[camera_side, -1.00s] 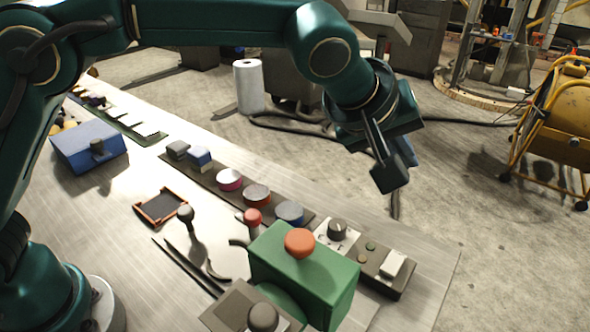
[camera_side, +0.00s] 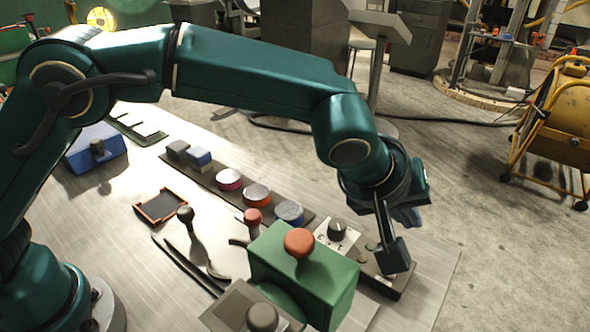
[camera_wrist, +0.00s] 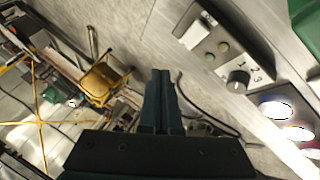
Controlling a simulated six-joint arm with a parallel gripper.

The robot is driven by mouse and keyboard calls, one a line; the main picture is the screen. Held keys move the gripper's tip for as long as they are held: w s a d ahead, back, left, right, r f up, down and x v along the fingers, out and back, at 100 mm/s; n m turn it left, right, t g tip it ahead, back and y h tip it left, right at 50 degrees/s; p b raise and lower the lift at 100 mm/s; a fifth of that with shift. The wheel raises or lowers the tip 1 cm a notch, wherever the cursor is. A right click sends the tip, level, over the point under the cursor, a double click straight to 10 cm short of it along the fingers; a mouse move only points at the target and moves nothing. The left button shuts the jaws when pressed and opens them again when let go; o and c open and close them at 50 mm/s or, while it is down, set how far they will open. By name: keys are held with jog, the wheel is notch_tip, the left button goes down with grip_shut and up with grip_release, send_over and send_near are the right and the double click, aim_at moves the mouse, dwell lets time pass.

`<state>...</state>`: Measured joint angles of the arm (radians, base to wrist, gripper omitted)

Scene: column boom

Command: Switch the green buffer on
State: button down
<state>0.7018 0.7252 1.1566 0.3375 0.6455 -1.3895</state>
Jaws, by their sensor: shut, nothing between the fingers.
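A green box-shaped machine (camera_side: 318,283) with an orange mushroom knob (camera_side: 300,242) on top stands at the front of the bench. I take it for the green buffer; its green edge shows in the wrist view (camera_wrist: 307,22). Beside it is a dark switch box (camera_side: 388,287) with two small round buttons. In the wrist view its pale rocker (camera_wrist: 195,33) shows at upper right, beside the buttons (camera_wrist: 222,47).
A black dial (camera_side: 337,230) on a white plate sits behind the green machine. A red knob (camera_side: 252,217), black lever (camera_side: 186,216) and grey knob (camera_side: 262,317) stand nearby. A row of coloured round caps (camera_side: 257,194) runs along the bench. Right of the bench is open floor.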

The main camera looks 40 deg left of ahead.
jog(key=shift+s+f, duration=0.25)
jog(key=shift+f, duration=1.35)
jog(key=shift+s+f, duration=0.2)
jog(key=shift+f, duration=1.35)
jog(key=shift+f, duration=0.4)
